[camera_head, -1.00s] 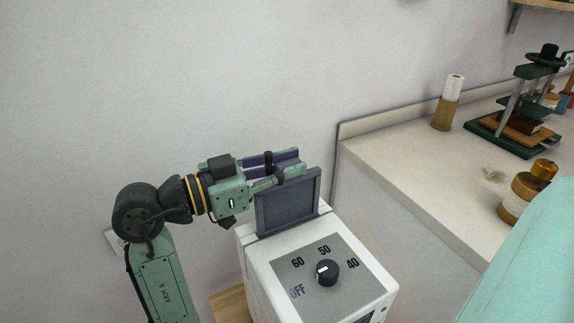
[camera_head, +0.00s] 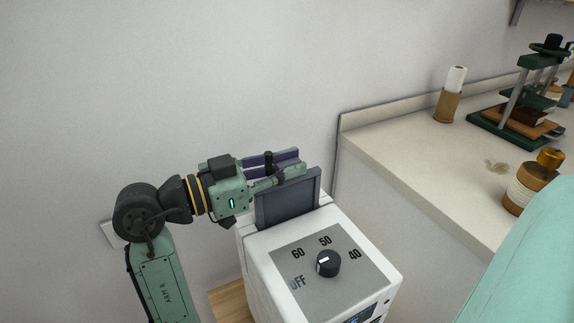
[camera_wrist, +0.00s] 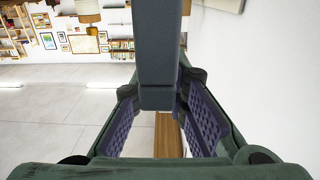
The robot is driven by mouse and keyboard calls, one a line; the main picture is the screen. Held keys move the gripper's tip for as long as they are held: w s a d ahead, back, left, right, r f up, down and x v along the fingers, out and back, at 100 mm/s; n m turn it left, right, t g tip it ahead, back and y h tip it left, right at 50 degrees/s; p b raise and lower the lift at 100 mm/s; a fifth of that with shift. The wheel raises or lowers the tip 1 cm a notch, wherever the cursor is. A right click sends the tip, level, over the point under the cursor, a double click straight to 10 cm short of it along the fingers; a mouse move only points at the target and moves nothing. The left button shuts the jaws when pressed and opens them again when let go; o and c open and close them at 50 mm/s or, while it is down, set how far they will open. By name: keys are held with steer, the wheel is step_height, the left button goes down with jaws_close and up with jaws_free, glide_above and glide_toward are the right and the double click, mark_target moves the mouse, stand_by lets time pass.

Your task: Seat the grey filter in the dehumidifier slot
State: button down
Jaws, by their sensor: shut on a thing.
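The grey filter (camera_head: 288,200) is a flat framed panel, upright at the back of the white dehumidifier's top (camera_head: 345,229). Its lower edge is hidden at the dehumidifier's top, where the slot opening itself cannot be seen clearly. I cannot tell how deep it sits. My gripper (camera_head: 290,168) reaches in from the left and is shut on the filter's upper edge. In the wrist view the filter (camera_wrist: 160,55) is a dark grey bar between the purple-padded fingers.
The dehumidifier has a black knob (camera_head: 328,263) on its grey panel. The wall is close behind.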

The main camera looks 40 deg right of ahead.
mark_target(287, 203)
steer(key=shift+f+b, duration=3.7)
steer(key=shift+f, duration=0.55)
steer(key=c, duration=1.5)
jaws_free()
steer(key=v, duration=1.2)
steer(key=shift+r, duration=0.15)
